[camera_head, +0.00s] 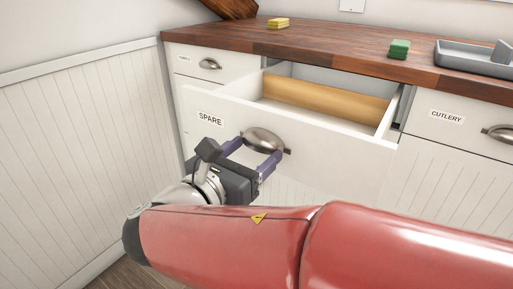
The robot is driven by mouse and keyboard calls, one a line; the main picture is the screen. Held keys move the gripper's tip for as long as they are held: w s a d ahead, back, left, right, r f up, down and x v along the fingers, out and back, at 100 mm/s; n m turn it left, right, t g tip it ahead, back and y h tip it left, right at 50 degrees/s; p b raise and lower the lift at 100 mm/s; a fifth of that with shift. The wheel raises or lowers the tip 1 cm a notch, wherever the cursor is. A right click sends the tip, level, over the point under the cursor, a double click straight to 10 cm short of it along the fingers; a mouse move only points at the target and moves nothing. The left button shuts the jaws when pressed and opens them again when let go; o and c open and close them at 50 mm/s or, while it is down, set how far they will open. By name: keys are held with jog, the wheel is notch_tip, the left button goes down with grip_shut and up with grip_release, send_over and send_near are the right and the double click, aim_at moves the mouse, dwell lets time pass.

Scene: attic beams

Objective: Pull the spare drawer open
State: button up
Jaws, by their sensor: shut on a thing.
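The spare drawer (326,142) is a white drawer with a label reading SPARE on its front. It stands pulled out from the cabinet, and its light wooden inside shows with no objects visible in it. Its metal cup handle (264,138) is on the front. My gripper (259,146) is at the handle, with its two purple fingers at the handle's left and right ends. It is shut on the handle. My red arm crosses the lower part of the view and hides the lower cabinet fronts.
A dark wooden countertop (330,50) runs above the drawers. A yellow sponge (278,23), a green sponge (399,48) and a grey tray (470,58) are on it. A cutlery drawer (455,128) is shut at right. A panelled wall (80,140) stands close at left.

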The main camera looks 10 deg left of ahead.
jog(key=o, duration=1.4)
jog(key=v, duration=0.7)
jog(key=shift+s+a, duration=0.15)
jog(key=shift+s, duration=0.2)
jog(key=shift+s, duration=0.1)
